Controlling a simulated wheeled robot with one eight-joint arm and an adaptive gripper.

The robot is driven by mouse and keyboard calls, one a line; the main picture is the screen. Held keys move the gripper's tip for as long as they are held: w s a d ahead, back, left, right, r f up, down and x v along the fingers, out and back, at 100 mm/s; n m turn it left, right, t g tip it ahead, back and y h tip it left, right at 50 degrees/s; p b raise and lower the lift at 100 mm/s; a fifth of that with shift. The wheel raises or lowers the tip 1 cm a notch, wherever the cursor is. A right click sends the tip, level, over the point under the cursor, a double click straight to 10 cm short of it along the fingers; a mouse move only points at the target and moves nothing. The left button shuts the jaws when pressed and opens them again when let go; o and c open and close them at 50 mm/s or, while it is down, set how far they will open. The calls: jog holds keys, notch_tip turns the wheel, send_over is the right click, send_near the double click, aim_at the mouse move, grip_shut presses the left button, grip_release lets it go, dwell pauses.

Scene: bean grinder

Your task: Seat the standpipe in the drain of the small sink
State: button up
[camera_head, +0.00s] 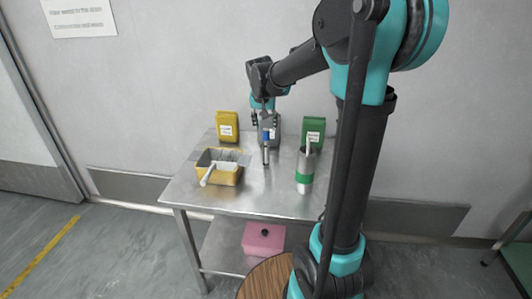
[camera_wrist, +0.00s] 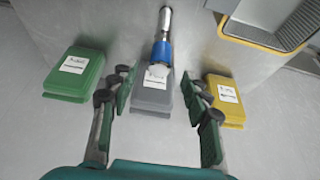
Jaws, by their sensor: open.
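A slim upright metal tube with a blue collar (camera_head: 265,152), which looks like the standpipe, stands on the steel table in front of a grey labelled bag. In the wrist view the tube (camera_wrist: 164,22) and its blue part overlap the bag's upper edge. A yellow-rimmed basin (camera_head: 238,178), perhaps the small sink, is left of the tube. The wrist view shows its rim and dark ribbed inside (camera_wrist: 272,25) at top right. I cannot make out a drain. My gripper (camera_head: 267,118) is open and empty above the tube; in the wrist view its fingers (camera_wrist: 157,78) flank the bag.
A white-handled tool (camera_head: 207,173) leans over the basin's front rim. Behind are a yellow bag (camera_head: 227,126), the grey bag (camera_wrist: 152,97) and a green bag (camera_head: 313,130). A green-banded metal canister (camera_head: 304,173) stands right. The table's front (camera_head: 250,200) is clear.

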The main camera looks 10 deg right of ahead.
aim_at(266, 131)
jog(key=shift+s+x, duration=0.15)
jog(key=shift+x, duration=1.25)
jog(key=shift+s+x, duration=0.2)
jog(key=shift+x, duration=1.15)
jog(key=shift+a+f, duration=0.1)
jog(key=shift+f, duration=0.05)
jog(key=shift+c, duration=0.5)
grip_shut()
